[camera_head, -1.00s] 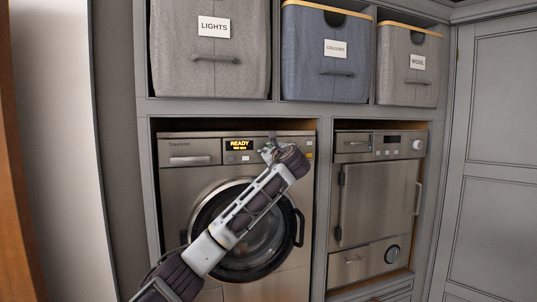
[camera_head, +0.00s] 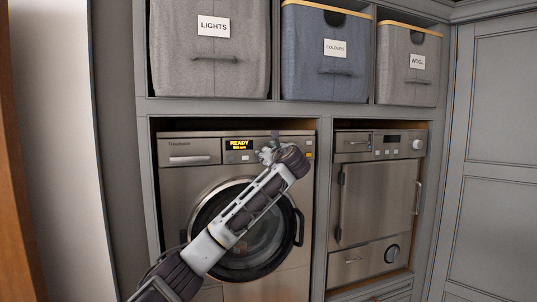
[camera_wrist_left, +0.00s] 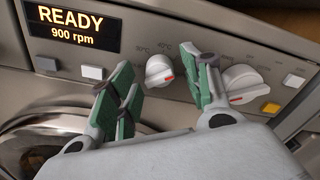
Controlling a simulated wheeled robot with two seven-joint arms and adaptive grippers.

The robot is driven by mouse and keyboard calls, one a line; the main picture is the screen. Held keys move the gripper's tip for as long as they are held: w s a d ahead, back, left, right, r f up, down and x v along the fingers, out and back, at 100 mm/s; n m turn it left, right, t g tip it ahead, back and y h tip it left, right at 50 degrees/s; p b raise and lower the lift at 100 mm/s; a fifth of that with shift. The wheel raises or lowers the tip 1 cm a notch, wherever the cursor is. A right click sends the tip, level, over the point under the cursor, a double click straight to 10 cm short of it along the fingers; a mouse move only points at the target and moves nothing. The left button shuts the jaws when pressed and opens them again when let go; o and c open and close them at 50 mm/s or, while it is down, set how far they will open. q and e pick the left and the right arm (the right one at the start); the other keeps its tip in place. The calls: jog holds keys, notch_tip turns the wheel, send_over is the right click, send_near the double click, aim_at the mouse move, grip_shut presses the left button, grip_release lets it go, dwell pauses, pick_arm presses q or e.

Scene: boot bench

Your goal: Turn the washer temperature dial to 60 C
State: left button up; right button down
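The washer (camera_head: 180,200) has a panel with a lit display (camera_head: 240,145), reading READY and 900 rpm in the left wrist view (camera_wrist_left: 72,28). Right of it is a small white dial (camera_wrist_left: 159,70) with a red mark on its right side. A larger white dial (camera_wrist_left: 243,85) with a red mark sits further right. My left gripper (camera_wrist_left: 157,62) is open, its green-padded fingers on either side of the small dial, with visible gaps. It hides the dials in the head view (camera_head: 268,154). My right gripper is not in view.
The round washer door (camera_head: 200,222) is below the panel, behind my left arm. A second appliance (camera_head: 378,200) stands right. Fabric bins (camera_head: 205,75) fill the shelf above.

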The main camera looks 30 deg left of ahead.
pick_arm(q)
jog(key=shift+r, duration=0.1)
jog(key=v, duration=1.2)
dwell(0.4)
dwell(0.4)
